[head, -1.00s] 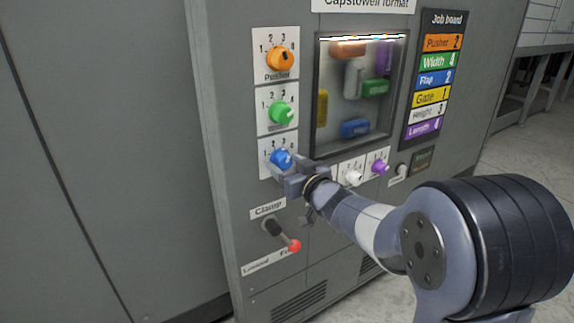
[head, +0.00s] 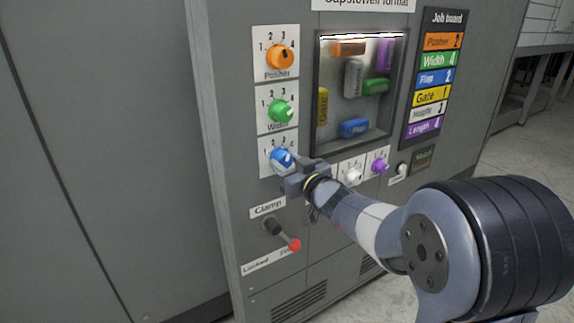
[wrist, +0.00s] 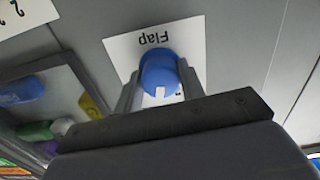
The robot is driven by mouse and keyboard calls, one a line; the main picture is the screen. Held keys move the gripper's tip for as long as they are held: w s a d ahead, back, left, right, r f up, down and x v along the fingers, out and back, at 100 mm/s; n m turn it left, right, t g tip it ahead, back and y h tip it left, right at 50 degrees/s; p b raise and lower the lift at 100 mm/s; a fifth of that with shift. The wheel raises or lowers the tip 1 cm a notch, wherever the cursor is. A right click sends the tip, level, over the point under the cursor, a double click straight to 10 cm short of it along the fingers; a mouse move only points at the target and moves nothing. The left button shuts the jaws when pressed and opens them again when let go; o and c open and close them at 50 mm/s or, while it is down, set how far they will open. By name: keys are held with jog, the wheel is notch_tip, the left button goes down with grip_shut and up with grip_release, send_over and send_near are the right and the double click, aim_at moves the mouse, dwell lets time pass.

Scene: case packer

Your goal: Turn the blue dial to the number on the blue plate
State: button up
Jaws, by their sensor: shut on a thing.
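The blue dial (head: 281,158) sits on its white number card at the lower left of the panel. In the wrist view the blue dial (wrist: 158,75) shows upside down below the word Flap, with a white pointer mark on it. My gripper (head: 284,170) is at the dial, its two fingers on either side of the knob and shut on it. The blue plate (head: 436,78) on the job board reads Flap 2. My gripper hides part of the dial's number card, and the exact number pointed at is hard to tell.
The orange dial (head: 280,57) and green dial (head: 281,111) are above. A white dial (head: 352,174) and purple dial (head: 379,166) are to the right, close to my wrist. The clamp lever (head: 282,234) with a red knob is just below. A window (head: 318,100) shows coloured blocks.

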jog(key=n+b, duration=0.2)
jog(key=n, duration=0.1)
jog(key=shift+f+n, duration=0.1)
jog(key=shift+n, duration=0.2)
jog(key=shift+n+b, duration=0.85)
jog(key=shift+n, duration=0.75)
jog(key=o, duration=1)
jog(key=shift+d, duration=0.1)
jog(key=p+v, duration=0.1)
jog(key=v, duration=0.9)
jog(key=shift+s+d, duration=0.25)
jog(key=shift+s, duration=0.05)
